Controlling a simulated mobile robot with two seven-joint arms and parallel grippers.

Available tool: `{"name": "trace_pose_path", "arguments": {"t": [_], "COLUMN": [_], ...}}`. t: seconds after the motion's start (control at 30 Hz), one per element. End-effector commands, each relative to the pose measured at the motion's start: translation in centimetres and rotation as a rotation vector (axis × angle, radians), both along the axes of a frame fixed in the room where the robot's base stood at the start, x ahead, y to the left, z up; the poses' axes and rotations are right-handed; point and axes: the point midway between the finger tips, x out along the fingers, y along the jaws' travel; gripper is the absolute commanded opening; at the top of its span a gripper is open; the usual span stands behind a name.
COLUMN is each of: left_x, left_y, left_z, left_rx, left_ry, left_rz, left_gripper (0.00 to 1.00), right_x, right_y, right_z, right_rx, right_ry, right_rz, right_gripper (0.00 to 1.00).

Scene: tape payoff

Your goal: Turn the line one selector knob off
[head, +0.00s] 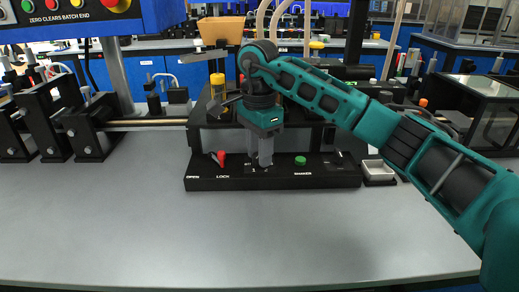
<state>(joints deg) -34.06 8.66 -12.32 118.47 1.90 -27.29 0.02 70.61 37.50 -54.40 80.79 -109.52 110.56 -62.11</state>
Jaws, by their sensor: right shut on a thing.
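My right gripper (264,159) points straight down at the black control panel (320,183) along the front of the machine. Its fingers are shut on a small part on the panel's top face, where a selector knob sits. The fingers hide the knob almost fully, so I cannot tell which way it points. Small white marks show on the panel beside the fingers. A red-tipped lever (221,157) stands left of the gripper, above the words OPEN and LOCK. A green button (300,160) is to the right, near the word MARKER. My left gripper is not in view.
A small white-lined tray (377,171) stands right of the panel. Black roller stands with a shaft (150,122) are at the left. A blue box with coloured buttons (75,20) hangs at the upper left. The grey table (230,235) is clear in front.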

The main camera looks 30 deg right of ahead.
Motion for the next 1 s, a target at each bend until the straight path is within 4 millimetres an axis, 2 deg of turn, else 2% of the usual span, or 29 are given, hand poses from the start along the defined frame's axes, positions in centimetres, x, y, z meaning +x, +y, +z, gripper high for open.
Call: {"name": "trace_pose_path", "arguments": {"t": [0.27,0.47,0.8,1.0], "left_x": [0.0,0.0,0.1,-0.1], "left_y": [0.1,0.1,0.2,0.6], "left_z": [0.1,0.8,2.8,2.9], "left_rx": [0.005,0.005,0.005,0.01], "left_ry": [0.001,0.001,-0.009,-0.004], "left_rz": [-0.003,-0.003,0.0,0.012], "left_gripper": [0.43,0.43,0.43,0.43], "right_x": [0.0,0.0,0.0,0.0], "right_y": [0.0,0.0,0.0,0.0], "right_z": [0.1,0.2,0.3,0.3], "right_rx": [0.0,0.0,-0.001,0.0], "right_ry": [0.002,0.002,0.002,0.003], "right_rz": [-0.015,-0.089,-0.365,-0.555], "right_gripper": [0.03,0.03,0.03,0.03]}}
